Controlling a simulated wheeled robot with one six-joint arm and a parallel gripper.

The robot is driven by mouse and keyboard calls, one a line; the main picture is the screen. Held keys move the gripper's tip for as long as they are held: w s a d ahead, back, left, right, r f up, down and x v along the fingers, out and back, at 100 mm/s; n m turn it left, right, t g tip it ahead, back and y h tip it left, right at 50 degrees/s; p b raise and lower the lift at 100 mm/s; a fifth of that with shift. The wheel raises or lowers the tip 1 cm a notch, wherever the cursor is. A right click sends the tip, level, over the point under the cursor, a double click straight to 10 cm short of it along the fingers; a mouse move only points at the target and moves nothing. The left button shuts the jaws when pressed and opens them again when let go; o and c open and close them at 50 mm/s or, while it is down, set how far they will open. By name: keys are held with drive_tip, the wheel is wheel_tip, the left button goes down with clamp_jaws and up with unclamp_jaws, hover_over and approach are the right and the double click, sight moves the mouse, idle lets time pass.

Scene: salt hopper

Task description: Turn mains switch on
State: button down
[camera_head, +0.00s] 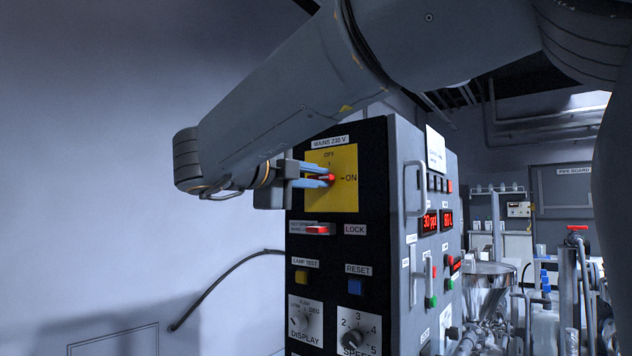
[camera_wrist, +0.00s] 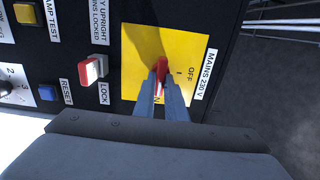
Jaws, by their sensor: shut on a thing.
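The mains switch is a red rotary handle (camera_head: 330,178) on a yellow plate (camera_head: 345,198) labelled MAINS 230 V, with OFF at the top and ON at the right. My gripper (camera_head: 326,179) reaches it from the left and is shut on the red handle. In the wrist view the two blue-grey fingers (camera_wrist: 161,88) hold the red handle (camera_wrist: 162,68) between them. There the handle's tip points toward the picture's top, and the fingers partly cover the ON mark. The fingers hide part of the handle, so its exact angle is hard to tell.
Below the plate are a red rocker (camera_head: 317,230) beside the LOCK label, a yellow lamp-test button (camera_head: 301,277) and a blue reset button (camera_head: 355,286). A grey handle (camera_head: 413,188) and lit red displays (camera_head: 438,222) are on the cabinet's right side. Free space lies left.

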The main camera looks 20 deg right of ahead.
drive_tip(key=c, duration=1.8)
unclamp_jaws()
drive_tip(key=v, duration=0.7)
drive_tip(key=shift+s+a+b, duration=0.25)
drive_tip(key=shift+a+b, duration=0.05)
drive_tip(key=shift+b, duration=0.1)
